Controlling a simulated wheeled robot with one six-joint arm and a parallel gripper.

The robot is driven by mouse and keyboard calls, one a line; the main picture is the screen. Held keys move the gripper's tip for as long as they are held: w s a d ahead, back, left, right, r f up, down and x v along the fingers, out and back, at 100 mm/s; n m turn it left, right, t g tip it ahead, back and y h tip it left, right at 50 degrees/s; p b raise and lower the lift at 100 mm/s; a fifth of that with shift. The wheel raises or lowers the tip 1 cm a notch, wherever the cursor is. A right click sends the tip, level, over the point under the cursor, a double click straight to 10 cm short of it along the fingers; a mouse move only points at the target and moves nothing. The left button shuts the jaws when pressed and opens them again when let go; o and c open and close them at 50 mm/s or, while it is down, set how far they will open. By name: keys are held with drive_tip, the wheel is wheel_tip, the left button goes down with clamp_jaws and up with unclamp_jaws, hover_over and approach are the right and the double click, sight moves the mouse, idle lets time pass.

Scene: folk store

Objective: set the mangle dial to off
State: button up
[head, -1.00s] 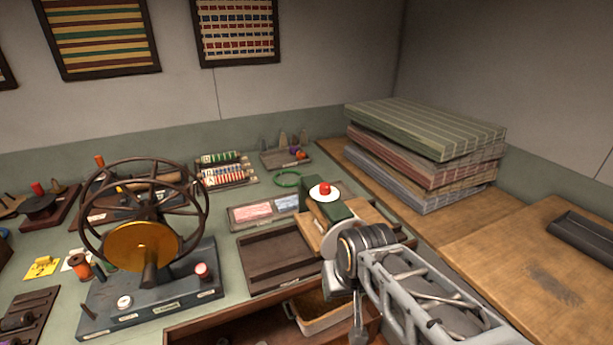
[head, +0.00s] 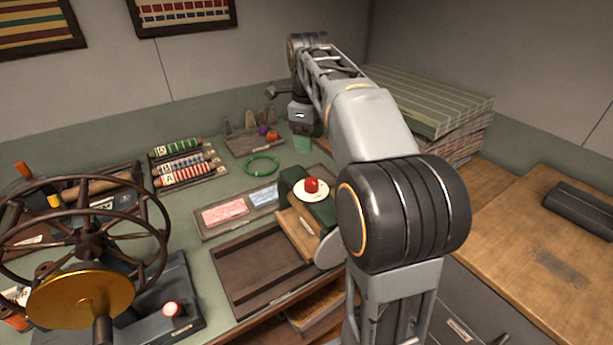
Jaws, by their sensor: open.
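A wheeled machine stands at the left, with a large dark spoked handwheel (head: 95,232) and a brass-coloured disc (head: 80,295). The front of the base is cut off by the frame, and I cannot read a dial there. A green box carries a white disc with a red knob (head: 312,185); I cannot tell whether this is the mangle dial. My gripper (head: 276,92) is open and small in view at the far end of my arm, above the back of the counter, apart from both devices.
Striped rolls (head: 180,165), a green ring (head: 262,165) and a tray with pink and blue pieces (head: 225,212) lie on the counter. Folded striped cloths (head: 430,100) are stacked at the back right. The wooden top (head: 545,250) at right is mostly clear.

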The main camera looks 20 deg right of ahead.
sight(310, 180)
drive_tip(key=f, duration=0.4)
drive_tip(key=f+b, duration=0.1)
drive_tip(key=f, duration=0.8)
drive_tip(key=shift+w+d+f+b, duration=0.2)
drive_tip(key=shift+w+d+b, duration=0.1)
drive_tip(key=shift+c, duration=0.3)
drive_tip(key=c, duration=0.9)
